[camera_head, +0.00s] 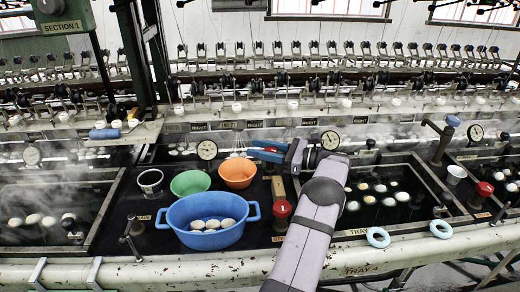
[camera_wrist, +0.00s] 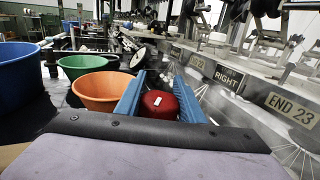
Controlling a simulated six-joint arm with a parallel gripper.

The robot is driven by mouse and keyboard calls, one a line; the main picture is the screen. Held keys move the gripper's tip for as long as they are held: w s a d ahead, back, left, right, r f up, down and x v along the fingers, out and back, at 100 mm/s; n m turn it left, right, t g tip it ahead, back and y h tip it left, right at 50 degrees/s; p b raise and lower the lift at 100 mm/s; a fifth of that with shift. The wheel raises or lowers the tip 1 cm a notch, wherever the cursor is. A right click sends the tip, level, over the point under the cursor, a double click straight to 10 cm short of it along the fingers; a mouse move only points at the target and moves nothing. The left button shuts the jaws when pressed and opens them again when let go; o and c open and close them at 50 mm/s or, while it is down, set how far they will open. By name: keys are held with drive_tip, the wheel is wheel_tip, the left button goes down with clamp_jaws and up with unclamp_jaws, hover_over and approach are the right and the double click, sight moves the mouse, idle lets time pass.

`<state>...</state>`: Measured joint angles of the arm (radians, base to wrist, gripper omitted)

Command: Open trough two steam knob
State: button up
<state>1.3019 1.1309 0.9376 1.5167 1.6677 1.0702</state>
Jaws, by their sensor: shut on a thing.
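A red knob (camera_wrist: 160,103) with a small white mark on top sits between the two blue fingers of my gripper (camera_wrist: 160,97) in the wrist view. The fingers are shut on it, one on each side. In the head view my gripper (camera_head: 268,152) reaches left, just behind and right of the orange bowl (camera_head: 237,172); the knob there is mostly hidden by the fingers. Whether the knob is turned cannot be told.
A green bowl (camera_head: 190,183), a blue basin (camera_head: 208,220) with pale cocoons and a metal cup (camera_head: 150,181) stand left of my arm. Another red-topped knob (camera_head: 281,208) stands in front. A round gauge (camera_head: 207,150) is behind the bowls. Steaming troughs lie on both sides.

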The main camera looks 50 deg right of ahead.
drive_tip(key=shift+a+n+y, duration=0.15)
drive_tip(key=shift+n+y, duration=0.25)
drive_tip(key=shift+y, duration=0.1)
drive_tip(key=o, duration=1.1)
drive_tip(key=shift+s, duration=0.1)
drive_tip(key=shift+c, duration=0.2)
drive_tip(key=shift+b+v, duration=0.65)
drive_tip(key=shift+v, duration=3)
drive_tip(key=shift+r, duration=0.1)
